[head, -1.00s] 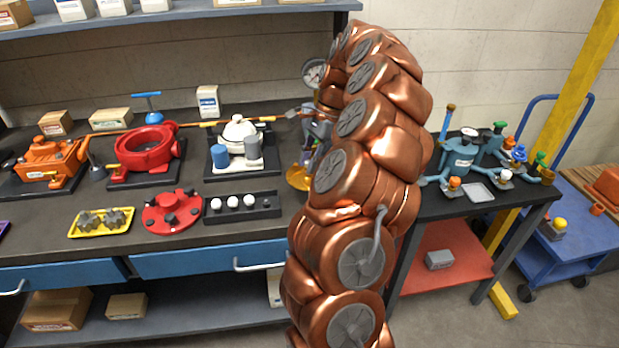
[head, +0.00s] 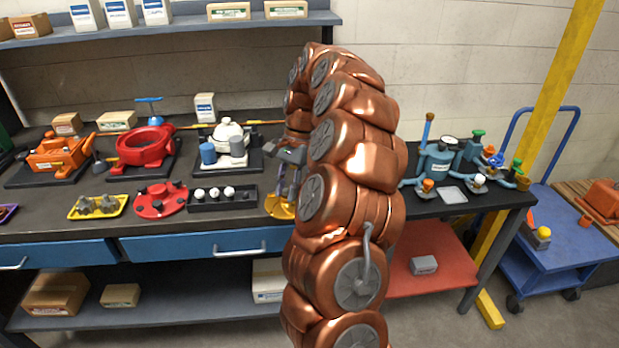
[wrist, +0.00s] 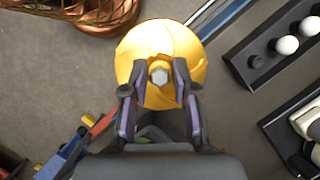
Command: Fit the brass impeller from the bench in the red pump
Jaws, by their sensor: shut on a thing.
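My gripper (wrist: 161,80) is shut on the hub of the brass impeller (wrist: 137,45), with a finger on each side of the grey hex centre. The impeller is a gold disc with curved vanes. In the head view the impeller (head: 277,207) shows beside my copper arm, right of the black ball tray, partly hidden by the arm. I cannot tell its height over the bench. The red pump (head: 127,158) stands on a black base further left, its round housing open at the top. A red round cover (head: 150,209) with dark knobs lies in front of it.
The black tray (head: 239,204) with white balls and the white pump (head: 229,133) stand between the impeller and the red pump. A yellow tray (head: 88,214) with grey gears, an orange pump (head: 58,152) and a blue T-handle tool (head: 149,101) are also on the bench.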

